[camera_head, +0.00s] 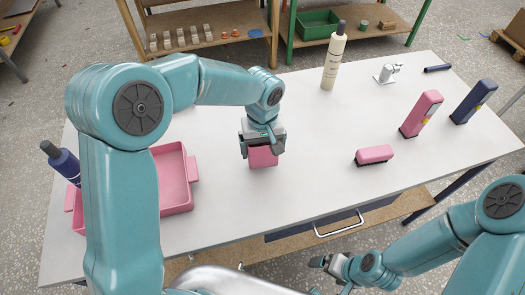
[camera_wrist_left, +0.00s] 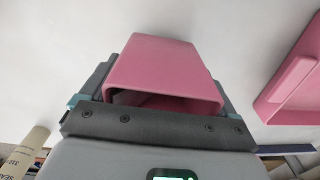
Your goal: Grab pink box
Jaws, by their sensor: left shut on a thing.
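My left gripper (camera_head: 262,143) is shut on a small pink box (camera_head: 263,156), at the middle of the white table. In the left wrist view the pink box (camera_wrist_left: 155,62) sits between the dark fingers, its open hollow end facing the camera. I cannot tell whether the box touches the table. My right gripper (camera_head: 322,262) is low in front of the table, apart from everything on it; its jaws are too small to read.
On the white table (camera_head: 310,190) stand a pink tray (camera_head: 174,178) at left, a dark blue bottle (camera_head: 62,160), a cream bottle (camera_head: 333,57), a pink brush (camera_head: 374,155), a tall pink container (camera_head: 421,113) and a blue one (camera_head: 472,101).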

